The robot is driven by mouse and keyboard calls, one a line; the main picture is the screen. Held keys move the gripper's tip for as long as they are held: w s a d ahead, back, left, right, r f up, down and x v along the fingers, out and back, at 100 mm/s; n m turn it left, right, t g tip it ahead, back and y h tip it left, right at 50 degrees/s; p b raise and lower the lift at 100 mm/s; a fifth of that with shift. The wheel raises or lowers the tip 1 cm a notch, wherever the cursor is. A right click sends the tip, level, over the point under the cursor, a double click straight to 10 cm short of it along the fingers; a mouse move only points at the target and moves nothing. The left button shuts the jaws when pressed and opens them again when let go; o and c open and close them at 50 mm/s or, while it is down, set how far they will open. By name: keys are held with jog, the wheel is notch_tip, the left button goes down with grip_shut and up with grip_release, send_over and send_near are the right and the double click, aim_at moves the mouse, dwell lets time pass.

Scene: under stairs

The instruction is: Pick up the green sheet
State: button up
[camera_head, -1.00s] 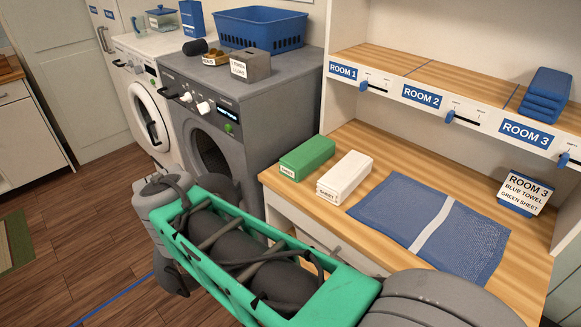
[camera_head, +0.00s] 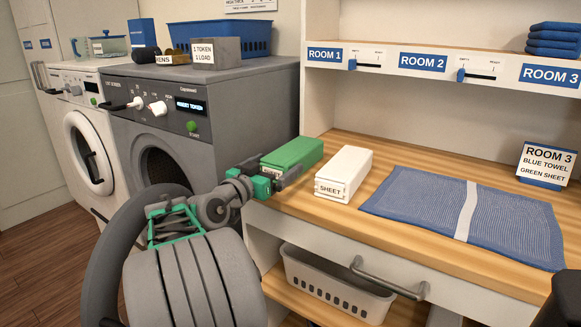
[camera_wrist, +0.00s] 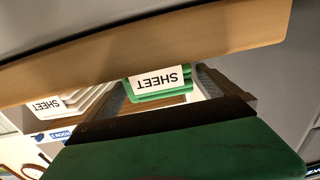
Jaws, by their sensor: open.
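The green sheet (camera_head: 294,153) is a folded green block with a white SHEET label, lying on the wooden counter (camera_head: 338,211) near its left end. It also shows upside down in the wrist view (camera_wrist: 160,84), label towards the camera. My gripper (camera_head: 272,174) is at the near labelled end of the green sheet. In the wrist view its two fingers (camera_wrist: 205,96) are apart, with the green sheet's end showing between or just beyond them. I cannot tell whether they touch it. A white sheet (camera_head: 343,174), also labelled SHEET, lies just right of the green one.
A blue mesh bag (camera_head: 430,207) with a white stripe lies on the counter. A ROOM 3 card (camera_head: 547,164) reads blue towel, green sheet. Blue towels (camera_head: 553,39) are stacked on the shelf above. A grey washer (camera_head: 215,110) stands left; a basket (camera_head: 335,284) sits below.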

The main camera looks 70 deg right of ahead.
aim_at(288, 157)
jog(key=d, duration=0.4)
jog(key=s+d+b, duration=0.1)
jog(key=d, duration=0.1)
jog(key=shift+d+f, duration=0.1)
jog(key=shift+f, duration=0.05)
jog(key=shift+w, duration=0.1)
jog(key=c, duration=1.9)
